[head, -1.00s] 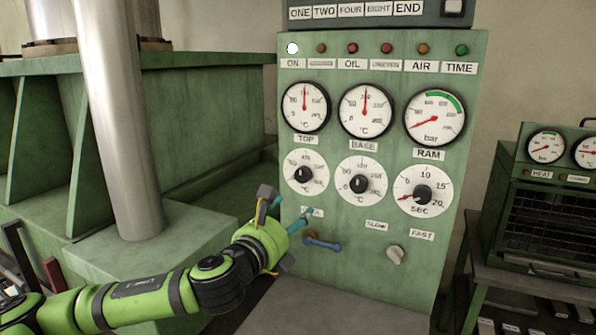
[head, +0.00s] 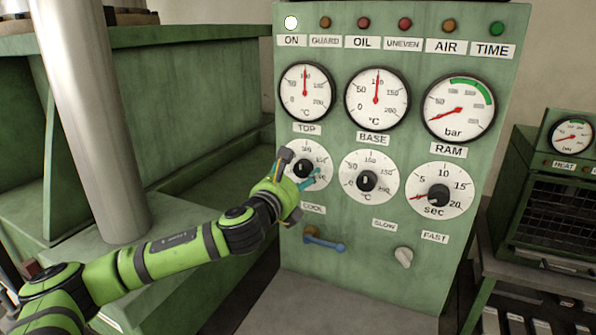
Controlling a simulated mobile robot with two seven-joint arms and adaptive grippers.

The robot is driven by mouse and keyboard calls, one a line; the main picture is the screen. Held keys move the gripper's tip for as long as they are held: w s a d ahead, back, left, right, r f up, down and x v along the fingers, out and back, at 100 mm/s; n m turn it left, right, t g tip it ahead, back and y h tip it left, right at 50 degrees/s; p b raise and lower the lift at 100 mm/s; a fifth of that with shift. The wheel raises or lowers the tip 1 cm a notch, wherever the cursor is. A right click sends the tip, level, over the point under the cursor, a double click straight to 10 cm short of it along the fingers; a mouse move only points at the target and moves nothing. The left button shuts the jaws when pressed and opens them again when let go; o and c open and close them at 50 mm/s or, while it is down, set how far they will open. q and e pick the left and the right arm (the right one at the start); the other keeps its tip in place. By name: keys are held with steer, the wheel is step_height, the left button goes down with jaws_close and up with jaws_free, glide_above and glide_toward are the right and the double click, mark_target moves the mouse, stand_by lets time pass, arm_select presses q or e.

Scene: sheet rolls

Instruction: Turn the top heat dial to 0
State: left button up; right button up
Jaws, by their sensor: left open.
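The top heat dial is a white round scale with a black knob (head: 303,168), under the TOP label (head: 307,128) on the green control panel (head: 335,262). My left gripper (head: 305,172) is open, its teal fingertips in front of the dial's lower part, close to the knob. I cannot tell whether they touch it. The gripper covers the dial's lower left, and the knob's setting is not readable. My right gripper is not in view.
The base dial knob (head: 367,181) and the ram timer knob (head: 438,195) sit to the right. Below are a blue-handled lever (head: 325,242) and a white SLOW/FAST knob (head: 403,257). A steel column (head: 95,120) stands at left.

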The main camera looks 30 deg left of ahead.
arm_select(q)
steer(key=shift+w, duration=0.1)
steer(key=c, duration=1.1)
steer(key=shift+c, duration=0.2)
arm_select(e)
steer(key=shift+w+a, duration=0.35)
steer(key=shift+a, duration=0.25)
